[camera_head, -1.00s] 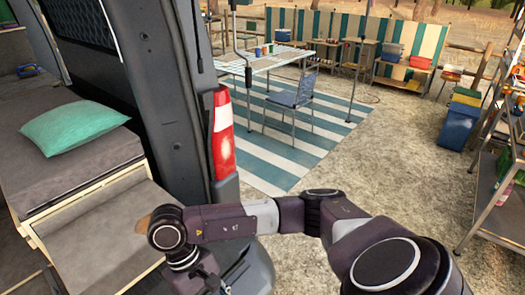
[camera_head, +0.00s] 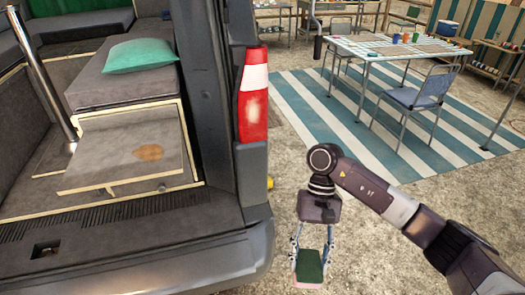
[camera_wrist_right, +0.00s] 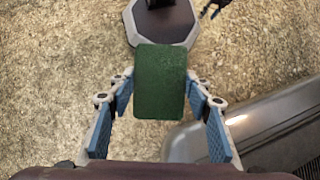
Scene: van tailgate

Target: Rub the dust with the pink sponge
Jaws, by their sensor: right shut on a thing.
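The dust is a brown patch (camera_head: 150,152) on the grey, pale-edged panel (camera_head: 115,170) in the back of the van. My right gripper (camera_head: 312,256) is shut on the pink sponge (camera_head: 310,267), whose green face shows with pink along its edges. The gripper hangs over the gravel, right of the van's bumper and well apart from the dust. In the right wrist view the sponge's green face (camera_wrist_right: 160,82) sits between the blue finger pads. My left gripper is not in view.
The van's dark bumper (camera_head: 150,262) and its corner post with a red and white tail light (camera_head: 253,95) stand between the gripper and the panel. A green pillow (camera_head: 140,55) lies on a grey cushion behind the panel.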

